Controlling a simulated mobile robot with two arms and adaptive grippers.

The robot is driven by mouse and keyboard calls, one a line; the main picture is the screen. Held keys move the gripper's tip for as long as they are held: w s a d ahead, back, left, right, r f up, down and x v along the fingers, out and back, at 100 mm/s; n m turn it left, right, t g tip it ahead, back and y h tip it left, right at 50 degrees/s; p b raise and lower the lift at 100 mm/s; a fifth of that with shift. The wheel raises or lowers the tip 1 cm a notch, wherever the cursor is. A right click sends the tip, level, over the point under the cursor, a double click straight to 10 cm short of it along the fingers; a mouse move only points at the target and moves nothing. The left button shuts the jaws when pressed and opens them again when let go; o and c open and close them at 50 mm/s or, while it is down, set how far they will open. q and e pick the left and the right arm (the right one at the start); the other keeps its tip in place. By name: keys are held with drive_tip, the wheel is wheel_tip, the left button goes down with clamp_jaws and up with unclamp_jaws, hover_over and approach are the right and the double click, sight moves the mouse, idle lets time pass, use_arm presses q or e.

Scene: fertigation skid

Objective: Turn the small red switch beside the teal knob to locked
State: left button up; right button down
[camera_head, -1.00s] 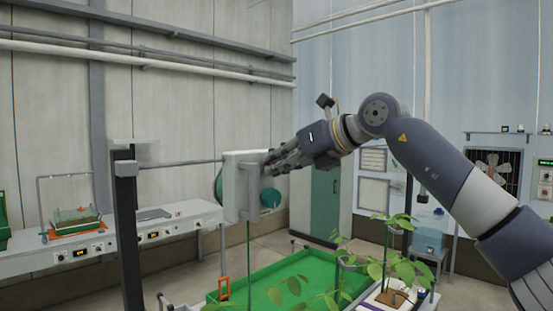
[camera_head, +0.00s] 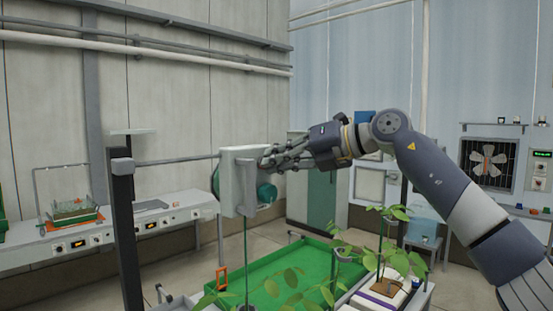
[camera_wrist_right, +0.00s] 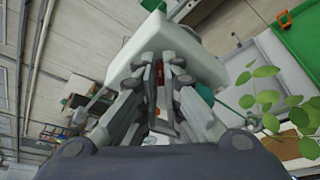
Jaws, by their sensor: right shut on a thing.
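The teal knob (camera_head: 266,192) shows on the right side of a pale box (camera_head: 229,153) on a post; a teal edge also shows in the right wrist view (camera_wrist_right: 205,93). My right gripper (camera_head: 268,160) reaches in from the right, its fingertips at the box just above the knob. In the right wrist view its fingers (camera_wrist_right: 160,70) are closed together at the box face, with a small red part (camera_wrist_right: 160,74) between them, which looks like the red switch. The fingers hide most of the switch, so its position cannot be read. My left gripper is not in view.
A green tray bench (camera_head: 320,262) with leafy plants (camera_head: 395,258) stands below and right of the box. A dark upright post (camera_head: 124,230) stands to its left. A grey counter (camera_head: 175,212) runs along the left wall.

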idle(0.4)
drive_tip(key=c, duration=1.8)
unclamp_jaws()
drive_tip(key=shift+d, duration=0.1)
drive_tip(key=shift+o, duration=0.2)
drive_tip(key=v, duration=1.2)
